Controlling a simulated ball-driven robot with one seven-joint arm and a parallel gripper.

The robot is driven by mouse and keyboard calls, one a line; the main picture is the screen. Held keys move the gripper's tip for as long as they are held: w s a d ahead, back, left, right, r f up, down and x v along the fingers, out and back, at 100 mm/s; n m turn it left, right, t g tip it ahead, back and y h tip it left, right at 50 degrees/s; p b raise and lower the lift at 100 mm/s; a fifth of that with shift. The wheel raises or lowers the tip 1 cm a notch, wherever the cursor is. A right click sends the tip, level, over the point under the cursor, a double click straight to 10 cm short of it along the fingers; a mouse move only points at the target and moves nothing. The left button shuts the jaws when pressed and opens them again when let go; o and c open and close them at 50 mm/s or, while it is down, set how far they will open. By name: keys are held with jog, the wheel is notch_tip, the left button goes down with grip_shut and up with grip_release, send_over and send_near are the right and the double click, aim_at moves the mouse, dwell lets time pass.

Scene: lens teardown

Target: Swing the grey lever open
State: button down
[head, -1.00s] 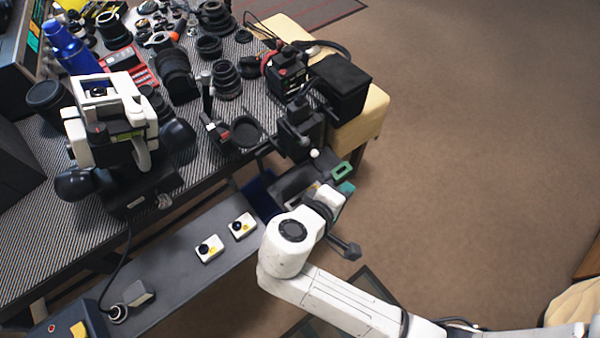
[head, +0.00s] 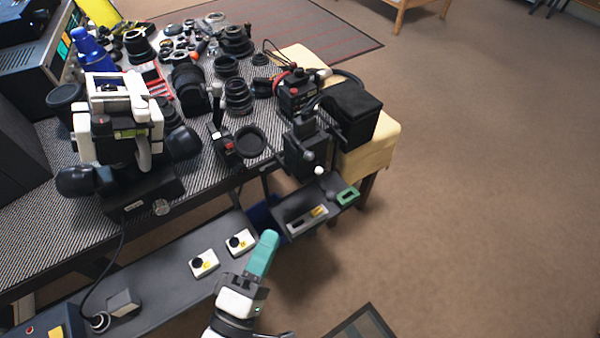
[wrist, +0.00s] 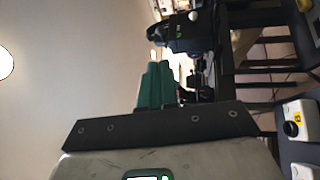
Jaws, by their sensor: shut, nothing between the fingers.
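My gripper (head: 266,240) has teal fingers that are shut with nothing between them. It is in front of the table, above the grey lower shelf's right end, pointing up and away. The fingers also show in the wrist view (wrist: 155,85). I cannot single out the grey lever with certainty. A dark upright device (head: 303,150) with a pale round knob (head: 318,171) stands at the table's right front corner, beyond my gripper and apart from it. A thin grey upright bar (head: 214,112) stands beside a red-and-white block further left.
A grey tray (head: 290,222) with a green piece (head: 348,196) juts out below the corner. Two white button boxes (head: 204,263) sit on the lower shelf (head: 160,290). A white machine (head: 118,115) and several lenses crowd the table. The floor at right is clear.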

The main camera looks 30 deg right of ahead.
jog(key=p, duration=0.2)
send_near(301, 147)
jog(key=d, duration=0.3)
jog(key=w+d, duration=0.1)
jog(key=d, duration=0.1)
jog(key=shift+r, duration=0.4)
